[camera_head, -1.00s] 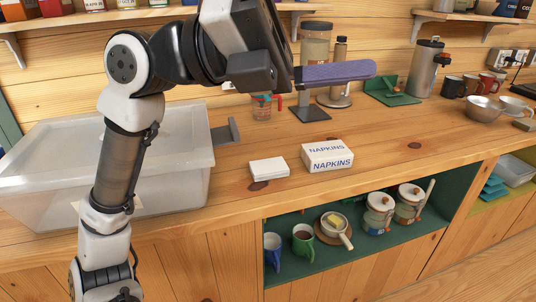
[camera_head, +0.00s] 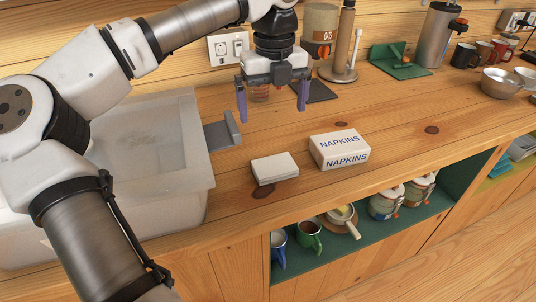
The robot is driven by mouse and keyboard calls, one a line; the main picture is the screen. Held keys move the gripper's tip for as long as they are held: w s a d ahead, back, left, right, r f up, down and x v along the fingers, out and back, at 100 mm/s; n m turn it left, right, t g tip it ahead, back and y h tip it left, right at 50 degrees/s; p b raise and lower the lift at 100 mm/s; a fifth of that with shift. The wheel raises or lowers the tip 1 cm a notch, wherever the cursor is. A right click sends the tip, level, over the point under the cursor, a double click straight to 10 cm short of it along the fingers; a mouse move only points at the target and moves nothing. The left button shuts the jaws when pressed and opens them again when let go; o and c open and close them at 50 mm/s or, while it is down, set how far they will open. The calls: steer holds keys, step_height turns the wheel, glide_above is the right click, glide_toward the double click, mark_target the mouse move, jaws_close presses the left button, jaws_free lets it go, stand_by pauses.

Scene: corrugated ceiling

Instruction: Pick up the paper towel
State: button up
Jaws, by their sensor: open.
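A small white folded stack (camera_head: 275,168), which looks like the paper towel, lies flat on the wooden counter. To its right is a white box (camera_head: 339,149) marked NAPKINS. My gripper (camera_head: 273,103) is open and empty, its two purple fingers pointing down and spread wide. It hangs above the counter, behind the white stack and apart from it. A small jar with a red part (camera_head: 258,93) shows between the fingers, behind them.
A large translucent bin (camera_head: 180,190) stands at the left, with a grey bracket (camera_head: 222,133) at its right side. A brown upright holder with a round base (camera_head: 344,45), an oats jar (camera_head: 320,28) and a green stand (camera_head: 398,60) are at the back.

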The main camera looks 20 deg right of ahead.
steer(key=p, duration=0.1)
glide_above(273, 161)
step_height(273, 161, down, 8)
steer(key=shift+f, duration=0.15)
steer(key=shift+f+p, duration=0.85)
steer(key=shift+f, duration=1.85)
steer(key=c, duration=0.7)
steer(key=shift+r, duration=0.15)
step_height(273, 161, up, 20)
steer(key=shift+f+b, duration=0.1)
steer(key=shift+b, duration=1.1)
